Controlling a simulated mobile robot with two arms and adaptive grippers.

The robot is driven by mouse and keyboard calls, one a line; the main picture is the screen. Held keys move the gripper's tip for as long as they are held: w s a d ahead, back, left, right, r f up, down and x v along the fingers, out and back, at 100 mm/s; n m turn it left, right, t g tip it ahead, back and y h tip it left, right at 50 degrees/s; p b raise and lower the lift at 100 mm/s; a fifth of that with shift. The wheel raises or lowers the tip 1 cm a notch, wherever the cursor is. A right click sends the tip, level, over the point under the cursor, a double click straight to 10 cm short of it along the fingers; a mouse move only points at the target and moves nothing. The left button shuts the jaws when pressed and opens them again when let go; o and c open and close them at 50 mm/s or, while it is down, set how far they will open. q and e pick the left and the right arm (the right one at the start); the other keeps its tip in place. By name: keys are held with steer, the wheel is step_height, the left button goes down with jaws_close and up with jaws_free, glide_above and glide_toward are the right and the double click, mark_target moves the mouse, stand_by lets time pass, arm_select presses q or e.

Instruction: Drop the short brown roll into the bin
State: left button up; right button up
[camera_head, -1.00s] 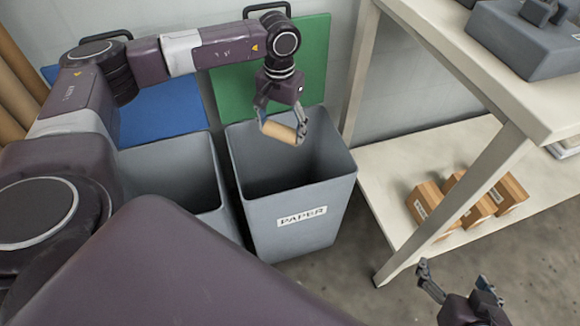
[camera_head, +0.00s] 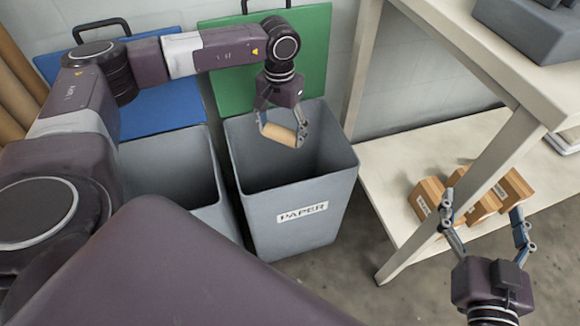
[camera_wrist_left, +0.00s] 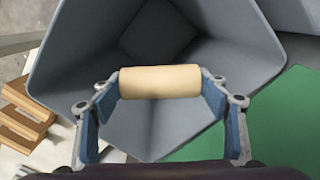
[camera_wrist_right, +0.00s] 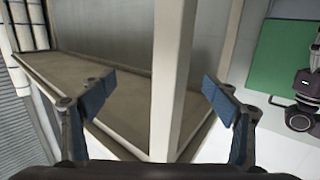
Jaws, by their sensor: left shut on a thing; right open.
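The short brown roll (camera_head: 281,135) is held crosswise between the fingers of my left gripper (camera_head: 283,131), over the open mouth of the grey bin labelled PAPER (camera_head: 262,214). In the left wrist view the roll (camera_wrist_left: 159,82) spans from finger to finger of the left gripper (camera_wrist_left: 160,90), with the bin's inside walls (camera_wrist_left: 90,60) below it. My right gripper (camera_head: 487,222) is open and empty, in front of the shelf unit. It also shows open in the right wrist view (camera_wrist_right: 158,97).
A second grey bin (camera_head: 172,165) stands left of the PAPER bin. A blue lid (camera_head: 165,110) and a green lid (camera_head: 315,60) lean at the wall. A shelf unit (camera_head: 400,165) with small brown boxes (camera_head: 514,187) stands at right.

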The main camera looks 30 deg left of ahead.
arm_select(q)
steer(key=shift+f, duration=0.15)
arm_select(e)
steer(key=shift+w+a+r+t, duration=0.1)
steer(key=shift+r+t, duration=0.3)
steer(key=shift+r, duration=0.35)
arm_select(q)
steer(key=o, duration=1)
step_height(320, 180, up, 12)
